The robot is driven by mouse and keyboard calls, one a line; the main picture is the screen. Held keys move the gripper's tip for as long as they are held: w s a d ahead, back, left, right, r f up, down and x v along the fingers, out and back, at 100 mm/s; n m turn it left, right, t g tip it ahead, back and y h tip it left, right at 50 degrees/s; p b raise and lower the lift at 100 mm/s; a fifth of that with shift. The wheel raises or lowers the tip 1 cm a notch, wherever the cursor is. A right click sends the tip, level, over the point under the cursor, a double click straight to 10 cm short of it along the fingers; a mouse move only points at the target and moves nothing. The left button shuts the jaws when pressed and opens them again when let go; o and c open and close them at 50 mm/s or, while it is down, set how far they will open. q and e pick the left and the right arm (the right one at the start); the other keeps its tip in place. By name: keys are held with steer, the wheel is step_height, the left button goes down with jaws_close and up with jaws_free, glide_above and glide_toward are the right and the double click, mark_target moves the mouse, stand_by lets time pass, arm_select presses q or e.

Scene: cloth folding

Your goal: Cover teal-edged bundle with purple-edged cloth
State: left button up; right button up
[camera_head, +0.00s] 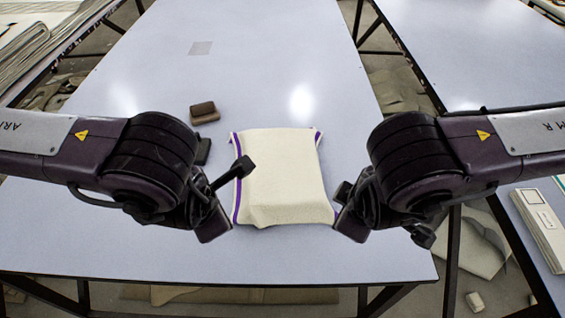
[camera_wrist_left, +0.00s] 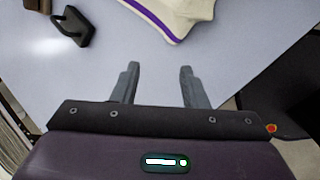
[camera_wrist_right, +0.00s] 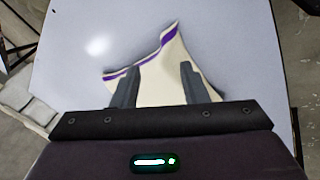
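The cream cloth with purple edges (camera_head: 282,180) lies mid-table, raised in a box-like shape with its corners splayed out. It also shows at the top of the left wrist view (camera_wrist_left: 165,12) and beyond the fingers in the right wrist view (camera_wrist_right: 160,80). No teal edge shows; whatever is under the cloth is hidden. My left gripper (camera_head: 230,200) is open and empty beside the cloth's left edge; its fingers (camera_wrist_left: 159,70) have bare table between them. My right gripper (camera_head: 345,208) is open at the cloth's right edge, its fingers (camera_wrist_right: 158,68) overlapping the cloth in view; contact is unclear.
A brown block (camera_head: 204,113) lies on the table (camera_head: 270,60) behind the cloth to the left. A black object (camera_wrist_left: 70,26) sits close to it, partly hidden by my left arm in the head view.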

arm_select(q)
steer(key=v, duration=0.4)
steer(key=shift+s+r, duration=0.15)
steer(key=shift+r, duration=0.1)
arm_select(e)
steer(key=v, duration=0.4)
steer(key=shift+s+r, duration=0.15)
steer(key=shift+r, duration=0.1)
